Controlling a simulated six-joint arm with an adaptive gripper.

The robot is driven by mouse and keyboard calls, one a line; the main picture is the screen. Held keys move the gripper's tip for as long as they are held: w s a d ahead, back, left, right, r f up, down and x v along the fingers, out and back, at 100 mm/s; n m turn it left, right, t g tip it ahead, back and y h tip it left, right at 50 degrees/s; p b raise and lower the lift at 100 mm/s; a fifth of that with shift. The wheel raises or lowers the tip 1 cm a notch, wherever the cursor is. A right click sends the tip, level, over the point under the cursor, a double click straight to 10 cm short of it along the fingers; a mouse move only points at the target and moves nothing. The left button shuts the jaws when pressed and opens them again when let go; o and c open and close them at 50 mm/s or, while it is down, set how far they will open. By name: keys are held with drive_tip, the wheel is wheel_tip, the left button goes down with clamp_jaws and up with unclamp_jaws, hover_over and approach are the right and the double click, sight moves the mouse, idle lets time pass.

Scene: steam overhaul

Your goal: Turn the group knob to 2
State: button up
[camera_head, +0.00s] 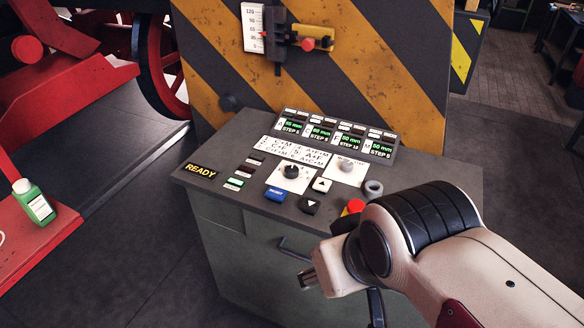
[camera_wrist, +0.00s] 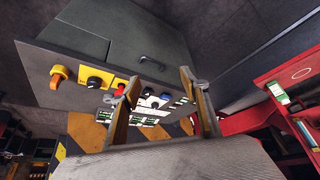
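The control panel (camera_head: 232,144) has a black knob (camera_head: 291,171) on a white plate, beside a printed list of letter groups (camera_head: 297,150). A grey knob (camera_head: 347,165) sits on another white plate to its right. I cannot read the labels or the knobs' settings, so I cannot tell which is the group knob. My gripper (camera_wrist: 160,78) is open and empty in the wrist view, its two fingers well apart. In the head view it is in front of the panel's near right side, apart from both knobs, and the arm hides most of it.
A red button (camera_head: 355,206) and a grey cylinder (camera_head: 373,188) stand near the arm. A blue button (camera_head: 276,194) and arrow buttons (camera_head: 322,185) lie near the knobs. Green displays (camera_head: 337,131) line the back. A cabinet handle (camera_head: 294,249) projects in front. A green bottle (camera_head: 35,203) stands at left.

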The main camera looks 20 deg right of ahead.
sight(292, 169)
drive_tip(key=w+d+f+g, duration=0.1)
drive_tip(key=w+f, duration=0.3)
drive_tip(key=w, duration=0.7)
drive_tip(key=w+d+f, duration=0.4)
drive_tip(key=w, duration=0.7)
drive_tip(key=w+d+f+m+g, duration=0.1)
drive_tip(key=w+d+f, duration=0.2)
drive_tip(key=w, duration=0.8)
drive_tip(key=shift+d+f+g, duration=0.2)
drive_tip(key=shift+f+g, duration=0.1)
drive_tip(key=shift+f, duration=0.25)
drive_tip(key=w, duration=0.3)
drive_tip(key=shift+w+d+t, duration=0.3)
drive_tip(key=shift+d+t, duration=0.05)
drive_tip(key=shift+t, duration=0.65)
drive_tip(key=w+r, duration=0.2)
drive_tip(key=w, duration=0.1)
drive_tip(key=shift+w+d+r, duration=0.25)
drive_tip(key=shift+r, duration=0.15)
drive_tip(key=shift+f, duration=0.15)
drive_tip(key=shift+x, duration=3.8)
drive_tip(key=shift+d, duration=0.1)
